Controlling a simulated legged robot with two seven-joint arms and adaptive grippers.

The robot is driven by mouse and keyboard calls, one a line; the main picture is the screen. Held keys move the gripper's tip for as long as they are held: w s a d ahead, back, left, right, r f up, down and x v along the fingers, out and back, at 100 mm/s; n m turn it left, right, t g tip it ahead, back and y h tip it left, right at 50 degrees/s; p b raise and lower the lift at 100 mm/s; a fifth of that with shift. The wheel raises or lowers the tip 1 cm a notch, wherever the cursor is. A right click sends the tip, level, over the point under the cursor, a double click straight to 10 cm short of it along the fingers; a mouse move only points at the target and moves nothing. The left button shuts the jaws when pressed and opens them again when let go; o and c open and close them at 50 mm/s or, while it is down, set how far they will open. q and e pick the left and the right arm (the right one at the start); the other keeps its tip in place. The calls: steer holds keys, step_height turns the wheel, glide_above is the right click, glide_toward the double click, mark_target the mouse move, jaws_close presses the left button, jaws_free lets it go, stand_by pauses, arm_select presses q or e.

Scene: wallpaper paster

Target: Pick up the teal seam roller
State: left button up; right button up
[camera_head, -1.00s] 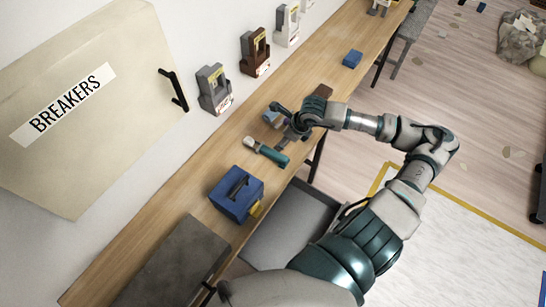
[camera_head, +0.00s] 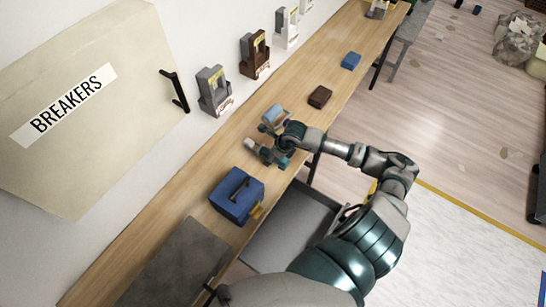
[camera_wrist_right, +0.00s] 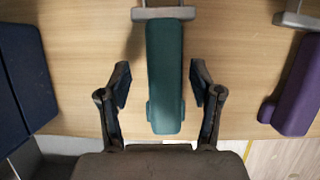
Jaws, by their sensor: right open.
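The teal seam roller lies on the wooden bench; its teal handle (camera_wrist_right: 165,75) is in the middle of the right wrist view, with a grey metal bracket at its far end. In the head view its pale roller end (camera_head: 250,144) shows, while my right gripper partly covers the handle. My right gripper (camera_wrist_right: 161,84) is open, with one finger on each side of the handle and a visible gap on both sides. In the head view my right gripper (camera_head: 272,153) is over the roller. My left gripper is not in view.
A purple-handled tool (camera_wrist_right: 299,85) lies to the right in the wrist view. A blue box (camera_head: 236,196) stands nearer on the bench (camera_head: 160,215). A brown block (camera_head: 320,96) and a small blue block (camera_head: 351,60) lie farther along. Several holders line the wall side.

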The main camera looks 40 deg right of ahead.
steer(key=shift+d, duration=0.25)
steer(key=c, duration=0.8)
steer(key=shift+s+d+f, duration=0.1)
steer(key=shift+d, duration=0.05)
steer(key=c, duration=0.4)
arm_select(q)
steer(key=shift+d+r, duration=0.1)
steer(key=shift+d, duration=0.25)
arm_select(e)
steer(key=shift+d, duration=0.1)
jaws_close()
